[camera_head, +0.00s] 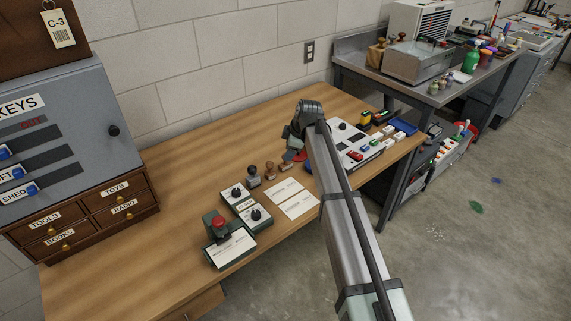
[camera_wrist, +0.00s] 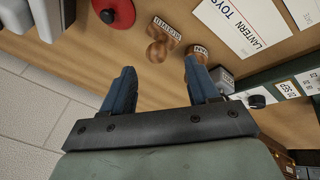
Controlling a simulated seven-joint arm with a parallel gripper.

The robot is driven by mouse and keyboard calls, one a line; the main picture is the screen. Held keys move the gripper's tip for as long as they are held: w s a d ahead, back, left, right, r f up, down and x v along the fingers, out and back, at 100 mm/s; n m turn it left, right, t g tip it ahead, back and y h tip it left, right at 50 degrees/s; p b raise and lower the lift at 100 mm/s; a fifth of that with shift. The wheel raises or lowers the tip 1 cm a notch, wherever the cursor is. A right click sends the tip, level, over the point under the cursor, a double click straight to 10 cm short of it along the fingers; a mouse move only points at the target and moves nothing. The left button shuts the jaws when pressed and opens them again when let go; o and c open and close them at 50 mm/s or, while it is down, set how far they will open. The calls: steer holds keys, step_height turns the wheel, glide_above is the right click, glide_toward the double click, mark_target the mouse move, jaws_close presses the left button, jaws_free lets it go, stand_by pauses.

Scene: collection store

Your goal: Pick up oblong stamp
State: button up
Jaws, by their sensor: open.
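A wooden stamp with a long, narrow lettered base, which looks like the oblong stamp (camera_wrist: 158,50), stands on the wooden desk. In the head view the oblong stamp (camera_head: 285,168) is the rightmost of a short row. My gripper (camera_wrist: 160,70) is open and empty, and in the wrist view the stamp shows beyond the gap between its blue fingers, apart from them. In the head view my gripper (camera_head: 296,139) is above and behind the row, its fingers partly hidden.
A grey stamp (camera_head: 253,175) ends the row on the left. A red disc (camera_wrist: 113,12) lies near the left finger. White cards (camera_head: 297,205) lie in front of the stamps. Boxes with black knobs (camera_head: 255,214) stand left, a control panel (camera_head: 355,146) right. The wall is behind.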

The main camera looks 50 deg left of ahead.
steer(key=shift+w+x, duration=0.1)
steer(key=shift+x, duration=1.2)
steer(key=shift+w+x, duration=0.15)
steer(key=shift+x, duration=1.15)
steer(key=shift+a+r, duration=0.1)
jaws_close()
